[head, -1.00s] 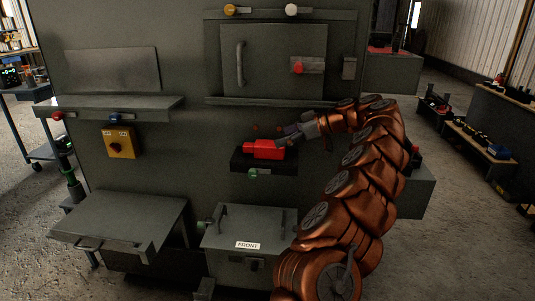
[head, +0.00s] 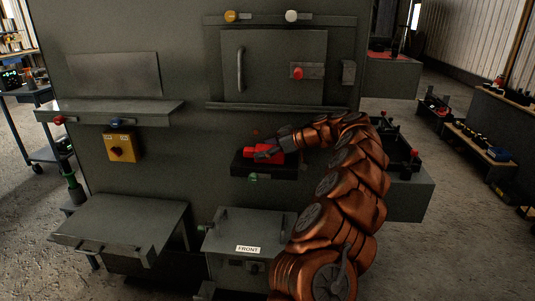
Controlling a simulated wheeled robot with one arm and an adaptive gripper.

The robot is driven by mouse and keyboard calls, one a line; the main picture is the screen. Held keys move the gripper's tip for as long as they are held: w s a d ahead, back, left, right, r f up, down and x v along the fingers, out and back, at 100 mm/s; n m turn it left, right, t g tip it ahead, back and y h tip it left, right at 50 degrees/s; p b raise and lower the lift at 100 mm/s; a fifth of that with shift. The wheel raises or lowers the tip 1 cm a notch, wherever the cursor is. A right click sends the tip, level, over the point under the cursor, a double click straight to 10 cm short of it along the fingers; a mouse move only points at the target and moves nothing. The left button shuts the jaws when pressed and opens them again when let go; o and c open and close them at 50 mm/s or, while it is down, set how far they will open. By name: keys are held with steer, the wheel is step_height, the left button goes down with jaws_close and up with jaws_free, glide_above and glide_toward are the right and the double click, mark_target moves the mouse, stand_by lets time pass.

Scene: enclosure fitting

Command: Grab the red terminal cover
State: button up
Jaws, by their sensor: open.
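The red terminal cover (head: 250,153) sits on a small dark shelf (head: 250,169) on the front of the grey enclosure. My gripper (head: 262,154) is at the cover, in front of its right part, with its fingers over the red surface. The jaws are open. The gripper hides part of the cover, and I cannot tell whether the fingers touch it.
A yellow switch box (head: 122,146) is on the panel to the left. A closed door with a handle (head: 240,69) is above. A grey box labelled FRONT (head: 228,240) stands below the shelf, beside a low grey table (head: 130,217).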

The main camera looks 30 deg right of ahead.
steer(key=c, duration=1.5)
steer(key=shift+o, duration=0.2)
steer(key=shift+f+b, duration=0.1)
steer(key=shift+b, duration=0.8)
